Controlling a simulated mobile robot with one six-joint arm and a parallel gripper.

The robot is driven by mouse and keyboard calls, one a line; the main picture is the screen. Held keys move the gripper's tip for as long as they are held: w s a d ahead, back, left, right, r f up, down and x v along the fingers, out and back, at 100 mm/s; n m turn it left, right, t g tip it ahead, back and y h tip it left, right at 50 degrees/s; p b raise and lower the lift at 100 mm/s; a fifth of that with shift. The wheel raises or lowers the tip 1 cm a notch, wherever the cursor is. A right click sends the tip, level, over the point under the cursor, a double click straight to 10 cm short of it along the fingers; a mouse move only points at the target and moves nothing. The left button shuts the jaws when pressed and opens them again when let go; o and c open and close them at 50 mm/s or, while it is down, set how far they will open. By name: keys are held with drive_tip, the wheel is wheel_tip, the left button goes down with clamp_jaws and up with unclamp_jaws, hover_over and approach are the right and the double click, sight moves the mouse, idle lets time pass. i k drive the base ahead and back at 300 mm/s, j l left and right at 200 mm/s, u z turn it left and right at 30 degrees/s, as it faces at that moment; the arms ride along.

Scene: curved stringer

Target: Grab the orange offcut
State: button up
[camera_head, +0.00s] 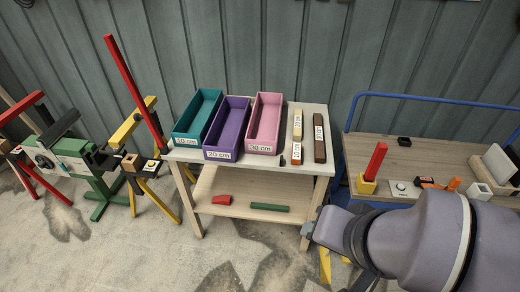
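My arm fills the lower right of the view. What seems to be the end of my gripper (309,229) is a small grey part by the table's front right leg, below and apart from the orange block. Its fingers cannot be made out.
Teal (197,117), purple (227,130) and pink (266,124) bins stand on the table (200,157). The lower shelf holds a red piece (222,200) and a green bar (269,207). A blue-railed cart (440,153) stands right; sawhorses with a tall red bar (136,90) stand left.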

sight(297, 152)
drive_tip(key=i+j+z, duration=0.4)
drive_tip(key=i+j, duration=0.2)
drive_tip(key=i+j+z, duration=0.4)
drive_tip(key=i+j, duration=0.15)
drive_tip(key=j, duration=0.2)
